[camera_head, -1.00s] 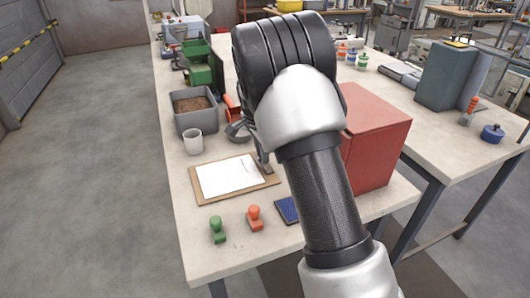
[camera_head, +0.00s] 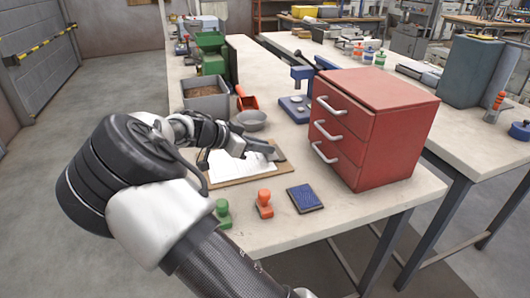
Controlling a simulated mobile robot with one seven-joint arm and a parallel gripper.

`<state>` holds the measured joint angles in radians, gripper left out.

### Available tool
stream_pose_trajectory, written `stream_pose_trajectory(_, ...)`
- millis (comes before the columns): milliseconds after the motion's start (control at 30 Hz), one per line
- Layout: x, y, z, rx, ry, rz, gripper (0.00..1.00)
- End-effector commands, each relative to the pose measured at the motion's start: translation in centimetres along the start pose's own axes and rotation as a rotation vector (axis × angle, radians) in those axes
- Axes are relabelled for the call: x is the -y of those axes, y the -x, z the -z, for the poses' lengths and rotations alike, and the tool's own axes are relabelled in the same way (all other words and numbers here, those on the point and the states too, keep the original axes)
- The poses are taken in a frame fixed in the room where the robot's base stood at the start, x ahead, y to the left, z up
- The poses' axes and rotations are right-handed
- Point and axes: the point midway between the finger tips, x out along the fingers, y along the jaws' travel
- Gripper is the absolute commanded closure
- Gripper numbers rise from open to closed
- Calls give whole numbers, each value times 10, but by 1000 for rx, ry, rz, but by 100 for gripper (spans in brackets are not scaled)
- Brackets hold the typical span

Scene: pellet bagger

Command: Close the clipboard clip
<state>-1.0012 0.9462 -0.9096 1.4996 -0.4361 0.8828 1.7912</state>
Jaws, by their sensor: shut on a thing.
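The clipboard (camera_head: 250,181) lies on the near end of the bench, with white paper (camera_head: 225,170) on its brown board. Its grey clip (camera_head: 273,152) is at the board's right end. My gripper (camera_head: 243,147) reaches in from the left, low over the paper, and is shut on the clip. The fingertips and the clip are small and both grey, so the exact contact is hard to see. Whether the clip is flat or raised I cannot tell.
A green stamp (camera_head: 223,213), an orange stamp (camera_head: 264,204) and a blue pad (camera_head: 305,198) lie in front of the board. A red drawer cabinet (camera_head: 380,120) stands to the right. A grey bowl (camera_head: 250,121), a red scoop (camera_head: 246,99) and a grey bin (camera_head: 206,100) are behind.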

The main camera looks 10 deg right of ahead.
Motion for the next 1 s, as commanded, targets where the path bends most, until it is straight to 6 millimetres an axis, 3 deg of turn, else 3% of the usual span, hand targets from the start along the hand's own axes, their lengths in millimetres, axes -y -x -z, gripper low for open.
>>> stream_pose_trajectory(733,1,0,-4,-88,22,-9,100)
stream_pose_trajectory(767,1,0,-5,-88,23,-9,82)
stream_pose_trajectory(867,1,0,-5,-87,22,-10,65)
stream_pose_trajectory(1000,1,0,-5,-87,22,-10,65)
